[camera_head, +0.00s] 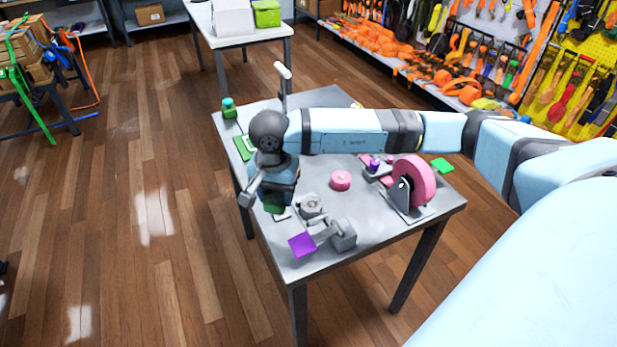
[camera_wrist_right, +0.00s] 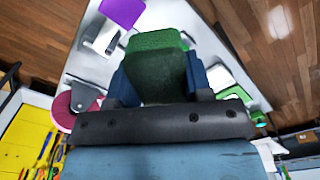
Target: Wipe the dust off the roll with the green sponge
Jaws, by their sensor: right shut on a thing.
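My right gripper (camera_head: 276,193) is over the left part of the grey table and points down. It is shut on the green sponge (camera_head: 274,208). In the right wrist view the sponge (camera_wrist_right: 157,62) sits between the two blue fingers (camera_wrist_right: 160,82). A large pink roll (camera_head: 418,178) stands upright in a grey holder at the table's right end, well apart from the sponge. The roll also shows in part at the left of the right wrist view (camera_wrist_right: 62,112). I cannot make out dust on it. My left gripper is not in view.
The table (camera_head: 375,238) also holds a small pink roll (camera_head: 341,181), a device with a purple plate (camera_head: 302,245), a green pad (camera_head: 442,165) and a green-capped item (camera_head: 229,108). My right arm spans the table's far side. Wooden floor is open to the left.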

